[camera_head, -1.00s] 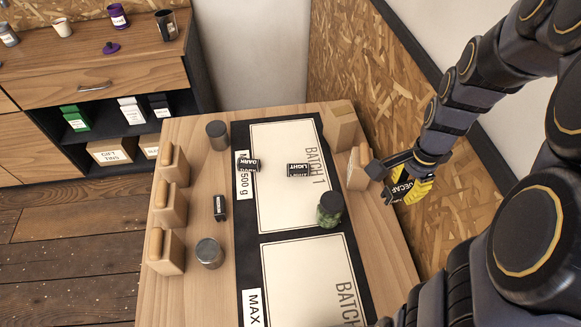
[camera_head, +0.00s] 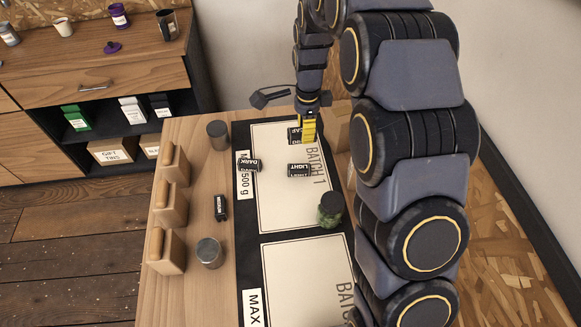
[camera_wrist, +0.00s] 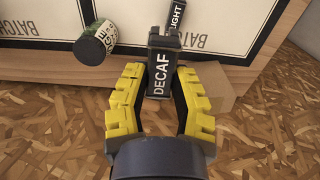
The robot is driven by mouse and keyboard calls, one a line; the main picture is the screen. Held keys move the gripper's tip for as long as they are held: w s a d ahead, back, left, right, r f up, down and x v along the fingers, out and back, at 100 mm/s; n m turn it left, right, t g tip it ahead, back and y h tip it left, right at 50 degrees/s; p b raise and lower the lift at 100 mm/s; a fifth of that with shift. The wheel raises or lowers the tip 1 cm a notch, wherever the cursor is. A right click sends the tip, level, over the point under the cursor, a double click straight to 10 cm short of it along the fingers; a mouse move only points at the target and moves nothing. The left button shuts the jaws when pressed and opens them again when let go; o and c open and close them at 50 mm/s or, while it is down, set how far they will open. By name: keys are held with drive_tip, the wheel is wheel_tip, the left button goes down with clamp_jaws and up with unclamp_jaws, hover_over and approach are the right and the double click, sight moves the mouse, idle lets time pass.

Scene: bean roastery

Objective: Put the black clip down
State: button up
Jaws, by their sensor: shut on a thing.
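My gripper (camera_head: 308,128) is above the far end of the black mat, its yellow fingers pointing down. It is shut on a black clip labelled DECAF (camera_head: 294,136). In the wrist view the DECAF clip (camera_wrist: 161,66) sits between the yellow fingertips of my gripper (camera_wrist: 160,78). Whether the clip touches the mat cannot be told. Other black clips lie apart: one labelled DARK (camera_head: 248,165) at the mat's left edge, one labelled LIGHT (camera_head: 298,170) on the far white panel, and one with a small unclear label (camera_head: 220,207) on the bare wood.
A green-filled jar with a black lid (camera_head: 330,212) stands at the far panel's right edge. A dark tin (camera_head: 217,135) and a grey-lidded tin (camera_head: 209,252) stand left of the mat. Wooden blocks (camera_head: 172,205) line the table's left edge. The near panel (camera_head: 305,275) is largely clear.

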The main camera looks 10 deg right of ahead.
drive_tip(key=w+f, duration=1.3)
drive_tip(key=shift+w+d+f, duration=0.1)
drive_tip(key=shift+w+d, duration=0.05)
drive_tip(key=shift+w, duration=0.05)
drive_tip(key=shift+w+f, duration=0.25)
drive_tip(key=shift+f, duration=1.6)
drive_tip(key=o, duration=0.7)
drive_tip(key=shift+f, duration=0.15)
